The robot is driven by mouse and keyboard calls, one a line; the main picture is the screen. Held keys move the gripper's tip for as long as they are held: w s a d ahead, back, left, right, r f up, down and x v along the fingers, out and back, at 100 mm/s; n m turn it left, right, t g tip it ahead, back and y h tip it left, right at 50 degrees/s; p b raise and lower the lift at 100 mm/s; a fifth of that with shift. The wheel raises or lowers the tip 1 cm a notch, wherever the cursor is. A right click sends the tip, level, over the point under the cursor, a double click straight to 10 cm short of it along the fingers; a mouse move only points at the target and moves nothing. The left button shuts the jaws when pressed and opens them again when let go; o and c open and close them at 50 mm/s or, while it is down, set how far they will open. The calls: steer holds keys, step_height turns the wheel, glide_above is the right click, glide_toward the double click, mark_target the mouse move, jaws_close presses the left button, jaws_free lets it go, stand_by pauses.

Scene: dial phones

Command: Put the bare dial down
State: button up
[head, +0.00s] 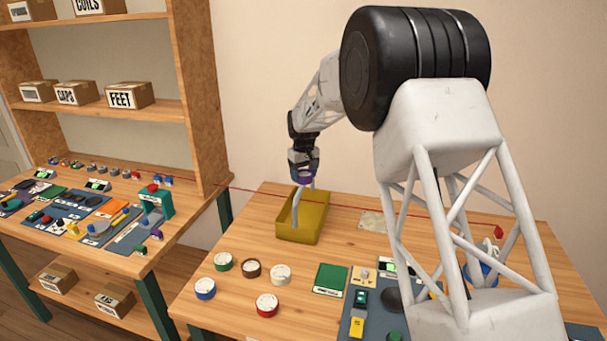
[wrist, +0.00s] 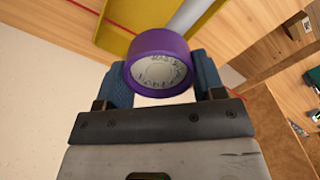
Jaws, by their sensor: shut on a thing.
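My gripper (head: 303,160) is shut on a purple-rimmed dial (head: 304,177) and holds it in the air above the yellow bin (head: 287,232). In the wrist view the purple dial (wrist: 160,42) sits between the blue fingers of my gripper (wrist: 163,80). Its pale round face with dark marks points toward the camera. The yellow bin (wrist: 112,25) shows behind the dial at the top of the wrist view. A pale grey rod (head: 296,212) stands at the bin; its foot is hard to make out.
Green (head: 223,262), brown (head: 251,268), cream (head: 280,275), blue (head: 205,289) and red (head: 267,305) round dials lie on the table in front of the bin. A green mat (head: 330,280) lies to their right, beside a blue-grey mat with parts. A red cord crosses behind the bin.

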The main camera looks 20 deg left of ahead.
mark_target(304, 175)
steer(key=shift+f, duration=0.1)
steer(key=o, duration=1.1)
steer(key=shift+c, duration=0.2)
step_height(304, 175, up, 12)
steer(key=shift+r, duration=0.2)
stand_by(0.5)
